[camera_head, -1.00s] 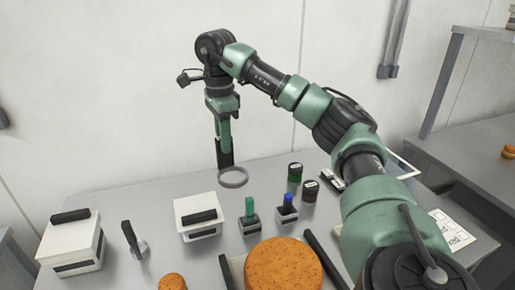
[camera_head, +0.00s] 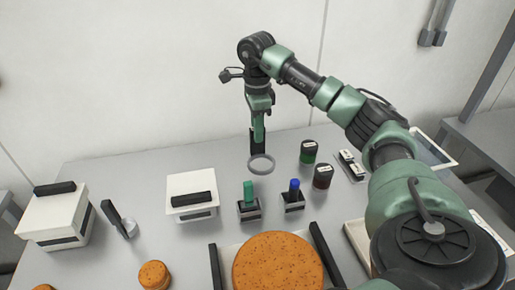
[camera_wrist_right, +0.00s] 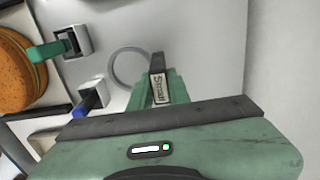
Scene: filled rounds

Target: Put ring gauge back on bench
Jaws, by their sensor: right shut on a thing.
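The ring gauge (camera_head: 261,164) is a thin grey ring, held out over the back of the grey bench (camera_head: 140,176). My right gripper (camera_head: 257,147) points down and is shut on the gauge. In the right wrist view the ring (camera_wrist_right: 127,68) sticks out beside the dark fingertip, and a label reading "Small" (camera_wrist_right: 159,89) shows between the green fingers. The ring looks above the bench top; the exact gap is hard to judge. My left gripper is out of view.
A green-handled stamp (camera_head: 248,193) and a blue-topped one (camera_head: 294,189) stand in front of the ring. Two dark jars (camera_head: 308,152) (camera_head: 323,176) are to its right. A white box (camera_head: 191,191) is to its left. Orange rounds (camera_head: 278,263) are nearer.

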